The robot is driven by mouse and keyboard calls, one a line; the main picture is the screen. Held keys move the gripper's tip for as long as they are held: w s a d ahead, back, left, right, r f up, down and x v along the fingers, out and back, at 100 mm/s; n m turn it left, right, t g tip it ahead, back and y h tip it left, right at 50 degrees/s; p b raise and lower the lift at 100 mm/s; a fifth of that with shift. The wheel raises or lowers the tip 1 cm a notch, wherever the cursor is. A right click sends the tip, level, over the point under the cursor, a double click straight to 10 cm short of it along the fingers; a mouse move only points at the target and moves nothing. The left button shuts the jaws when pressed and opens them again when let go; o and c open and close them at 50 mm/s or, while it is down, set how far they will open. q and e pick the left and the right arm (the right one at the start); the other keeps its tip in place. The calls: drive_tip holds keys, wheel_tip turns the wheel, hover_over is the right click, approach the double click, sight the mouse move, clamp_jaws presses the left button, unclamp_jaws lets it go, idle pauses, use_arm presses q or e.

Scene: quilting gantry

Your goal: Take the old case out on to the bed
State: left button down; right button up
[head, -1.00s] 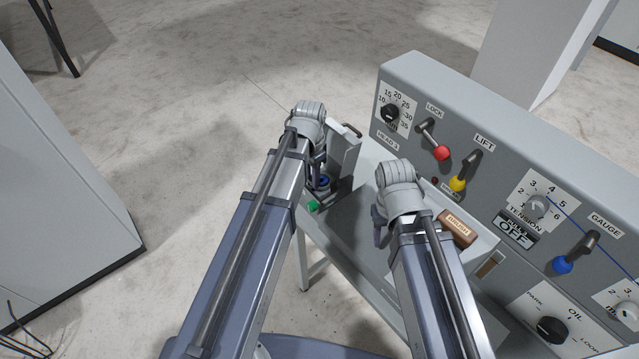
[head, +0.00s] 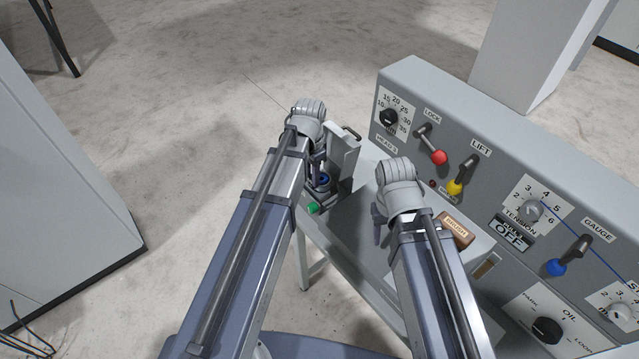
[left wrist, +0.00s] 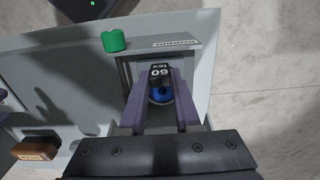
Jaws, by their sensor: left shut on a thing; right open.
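A green knob (left wrist: 114,40) sits by the housing's labelled edge. An upright grey plate (head: 343,155) stands beside my left gripper. A brown brush (head: 455,230) lies right of my right arm. The control panel (head: 475,125) with levers and dials bounds the bed's far right side.

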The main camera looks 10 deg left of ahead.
use_arm(q)
drive_tip(key=shift+r+p, duration=0.85)
drive_tip(key=shift+r, duration=0.1)
